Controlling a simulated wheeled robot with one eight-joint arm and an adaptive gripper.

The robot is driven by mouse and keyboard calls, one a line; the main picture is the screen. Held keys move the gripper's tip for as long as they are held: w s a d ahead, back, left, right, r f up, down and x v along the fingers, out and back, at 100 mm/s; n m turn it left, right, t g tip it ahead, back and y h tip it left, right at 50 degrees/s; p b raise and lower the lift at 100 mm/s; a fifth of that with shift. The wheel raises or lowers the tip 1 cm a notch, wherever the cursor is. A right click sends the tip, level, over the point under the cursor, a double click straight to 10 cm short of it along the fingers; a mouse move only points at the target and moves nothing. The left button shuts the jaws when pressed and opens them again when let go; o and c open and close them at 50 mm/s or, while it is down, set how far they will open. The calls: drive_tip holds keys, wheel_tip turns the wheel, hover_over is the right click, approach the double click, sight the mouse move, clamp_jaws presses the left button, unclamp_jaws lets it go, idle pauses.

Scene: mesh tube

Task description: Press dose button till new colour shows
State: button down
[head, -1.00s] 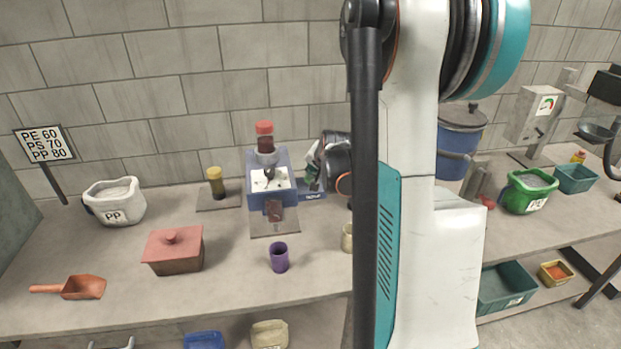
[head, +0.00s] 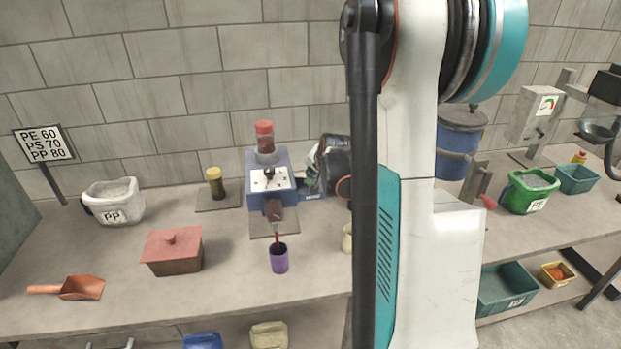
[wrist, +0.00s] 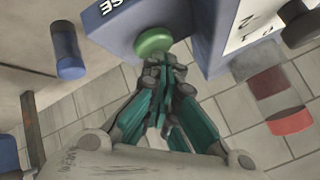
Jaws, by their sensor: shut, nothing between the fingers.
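The blue dosing machine (head: 271,172) stands at the back of the bench, with a dark red-brown filling in its clear, red-capped hopper (head: 265,137). In the wrist view the round green dose button (wrist: 153,41) sits on the machine's blue block, beside white lettering ending in "SE". My gripper (wrist: 165,65) is shut and empty. Its fingertips are at the button's edge and look to be touching it; how far the button is pressed cannot be told. A thin red strand (head: 277,237) runs from the dark spout (head: 274,212) toward the purple cup (head: 279,259). The cup's inside is not clear.
A yellow-capped jar (head: 215,182) stands left of the machine. A PP tub (head: 112,202), a red lidded box (head: 173,251) and an orange scoop (head: 80,288) are further left. A beige cup (head: 347,238) is partly behind my arm, which hides the bench's middle.

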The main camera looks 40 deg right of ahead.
idle(0.4)
drive_tip(key=shift+r+p, duration=0.85)
drive_tip(key=shift+r, duration=0.3)
drive_tip(key=shift+r, duration=0.1)
wheel_tip(320, 180, up, 5)
drive_tip(key=p, duration=0.3)
idle(0.5)
